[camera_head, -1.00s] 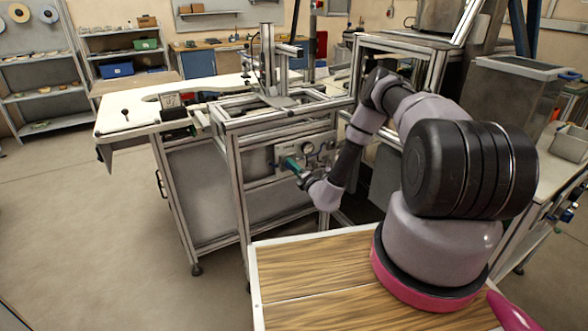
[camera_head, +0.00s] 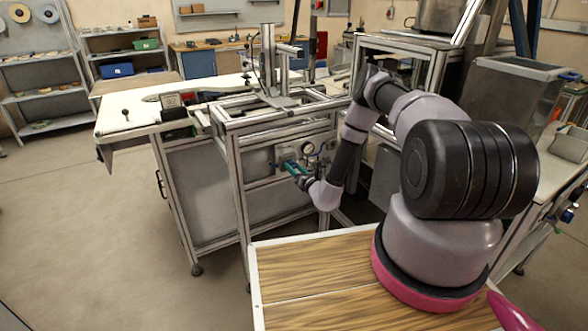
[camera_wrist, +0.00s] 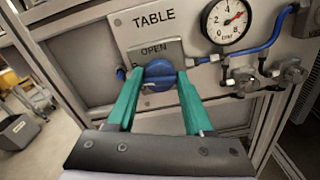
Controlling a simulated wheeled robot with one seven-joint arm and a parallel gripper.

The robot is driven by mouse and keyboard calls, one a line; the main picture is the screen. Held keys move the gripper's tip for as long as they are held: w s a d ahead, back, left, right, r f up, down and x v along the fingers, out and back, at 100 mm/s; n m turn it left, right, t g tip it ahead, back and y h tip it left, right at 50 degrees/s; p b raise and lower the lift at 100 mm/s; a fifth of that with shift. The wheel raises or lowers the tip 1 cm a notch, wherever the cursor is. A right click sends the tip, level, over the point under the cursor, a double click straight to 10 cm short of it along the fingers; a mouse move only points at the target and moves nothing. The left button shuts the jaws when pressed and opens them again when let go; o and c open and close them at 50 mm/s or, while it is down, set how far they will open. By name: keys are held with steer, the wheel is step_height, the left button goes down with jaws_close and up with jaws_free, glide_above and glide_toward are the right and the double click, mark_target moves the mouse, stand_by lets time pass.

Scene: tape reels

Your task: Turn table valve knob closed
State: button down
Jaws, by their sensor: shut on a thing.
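The blue valve knob (camera_wrist: 160,73) is on a grey metal panel (camera_wrist: 203,58) under the labels TABLE and OPEN in the wrist view. My gripper (camera_wrist: 160,82) has two green fingers, one on each side of the knob, shut on it. Part of the knob's lower side is hard to make out between the fingers. In the head view my gripper (camera_head: 289,167) is at the panel on the front of the aluminium frame; the knob itself is too small to tell there.
A round pressure gauge (camera_wrist: 229,20) sits right of the label, with a blue hose (camera_wrist: 262,47) and metal fittings (camera_wrist: 243,80) close to the right finger. Aluminium frame posts (camera_head: 238,185) stand beside my arm. A grey bin (camera_wrist: 18,131) stands on the floor at left.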

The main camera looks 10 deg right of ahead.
steer(key=shift+s+f+n, duration=0.1)
steer(key=shift+n, duration=0.8)
steer(key=shift+c, duration=1.5)
jaws_free()
steer(key=v, duration=1)
steer(key=shift+s+d, duration=0.15)
steer(key=shift+s, duration=0.25)
